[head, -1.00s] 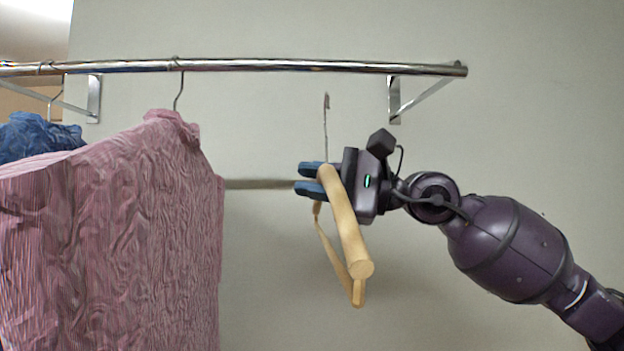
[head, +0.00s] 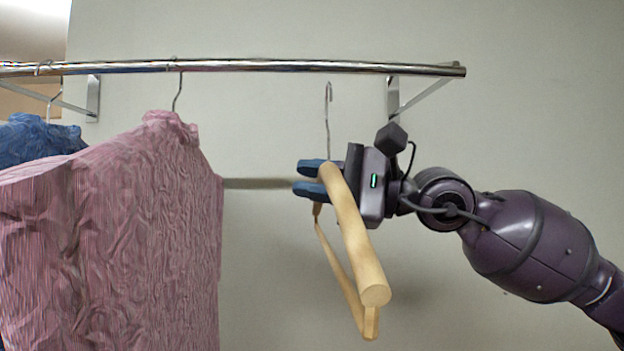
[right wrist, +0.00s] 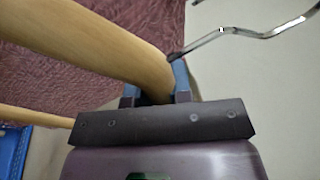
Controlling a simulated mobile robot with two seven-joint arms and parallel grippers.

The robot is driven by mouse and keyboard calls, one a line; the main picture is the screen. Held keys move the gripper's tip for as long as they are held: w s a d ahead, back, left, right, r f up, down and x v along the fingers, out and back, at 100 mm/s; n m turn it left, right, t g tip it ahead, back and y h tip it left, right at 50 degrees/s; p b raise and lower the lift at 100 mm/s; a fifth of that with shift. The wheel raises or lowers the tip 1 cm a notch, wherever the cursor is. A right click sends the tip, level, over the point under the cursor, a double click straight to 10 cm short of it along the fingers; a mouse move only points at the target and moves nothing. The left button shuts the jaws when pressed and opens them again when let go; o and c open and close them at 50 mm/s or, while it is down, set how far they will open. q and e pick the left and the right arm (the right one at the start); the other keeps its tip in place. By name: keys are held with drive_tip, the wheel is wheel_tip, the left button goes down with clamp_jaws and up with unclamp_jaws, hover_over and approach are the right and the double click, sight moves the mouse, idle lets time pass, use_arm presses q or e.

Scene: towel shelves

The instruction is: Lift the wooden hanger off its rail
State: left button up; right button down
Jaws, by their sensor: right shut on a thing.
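The wooden hanger (head: 352,235) is held in my right gripper (head: 312,180), whose blue fingers are shut on it near its neck. The hanger's metal hook (head: 328,118) points up, and its tip shows just below the chrome rail (head: 300,66), apart from it. The hanger's thick end points toward the camera. In the right wrist view the wooden arm of the hanger (right wrist: 110,45) lies between the fingers, and the metal hook (right wrist: 245,33) reaches out to the upper right. My left gripper is not in view.
A pink garment (head: 120,230) hangs from the rail at the left, with a blue garment (head: 40,140) beyond it. A wall bracket (head: 395,100) holds the rail near its right end. The rail between the pink garment and that bracket is clear.

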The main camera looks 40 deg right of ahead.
sight(329, 165)
drive_tip(key=shift+s+a+b, duration=0.15)
drive_tip(key=shift+s+a, duration=0.3)
drive_tip(key=shift+s, duration=0.3)
drive_tip(key=shift+s+a+b, duration=0.1)
drive_tip(key=shift+s+a, duration=0.35)
drive_tip(key=shift+s, duration=0.25)
drive_tip(key=shift+s+a+b, duration=0.15)
drive_tip(key=shift+s+a, duration=0.3)
drive_tip(key=shift+s, duration=0.3)
